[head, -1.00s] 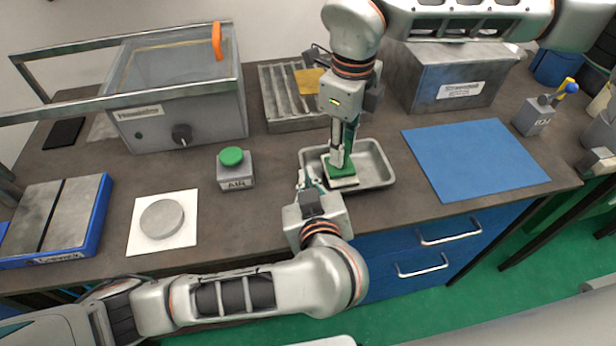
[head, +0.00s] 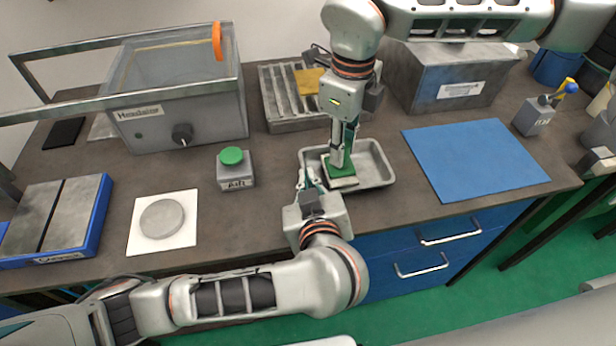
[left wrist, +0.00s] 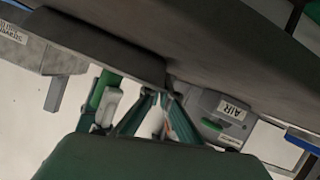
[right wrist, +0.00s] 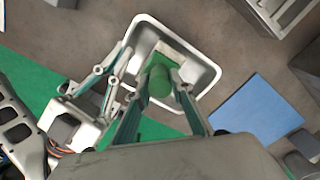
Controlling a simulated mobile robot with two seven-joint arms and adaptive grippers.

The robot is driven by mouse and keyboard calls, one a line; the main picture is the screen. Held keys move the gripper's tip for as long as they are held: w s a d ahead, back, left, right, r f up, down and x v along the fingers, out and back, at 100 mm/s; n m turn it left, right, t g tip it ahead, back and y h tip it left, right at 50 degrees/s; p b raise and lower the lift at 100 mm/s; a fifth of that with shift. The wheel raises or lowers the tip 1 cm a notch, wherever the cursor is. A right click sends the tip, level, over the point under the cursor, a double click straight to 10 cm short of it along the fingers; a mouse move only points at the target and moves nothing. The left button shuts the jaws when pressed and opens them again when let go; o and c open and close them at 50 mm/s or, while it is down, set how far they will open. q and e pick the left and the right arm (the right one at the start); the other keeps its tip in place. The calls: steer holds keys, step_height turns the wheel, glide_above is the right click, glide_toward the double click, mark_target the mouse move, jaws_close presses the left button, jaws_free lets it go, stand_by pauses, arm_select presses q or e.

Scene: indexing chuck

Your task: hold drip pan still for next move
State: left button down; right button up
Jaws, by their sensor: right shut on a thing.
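The drip pan (head: 376,160) is a shallow grey metal tray on the bench, near its front edge. It also shows in the right wrist view (right wrist: 209,72). My right gripper (head: 341,160) points down into the pan, shut on the handle of a green-topped scrubbing block (head: 341,180) with a pale underside. The green handle (right wrist: 158,80) shows between its fingers in the right wrist view. My left gripper (head: 308,182) is at the pan's left front side, its fingertips close to the wall. I cannot tell whether they touch or grip it.
A green-buttoned AIR box (head: 236,172) stands left of the pan. A grey disc (head: 162,218) lies on a white sheet. A blue mat (head: 475,160) lies to the right. A slotted grey tray (head: 290,100) is behind the pan. Bare bench lies between the pan and mat.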

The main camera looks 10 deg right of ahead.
steer(key=shift+f, duration=0.6)
stand_by(0.9)
steer(key=shift+d, duration=1)
steer(key=shift+a, duration=0.15)
steer(key=shift+a+f, duration=0.15)
steer(key=shift+a, duration=0.75)
steer(key=shift+d, duration=0.2)
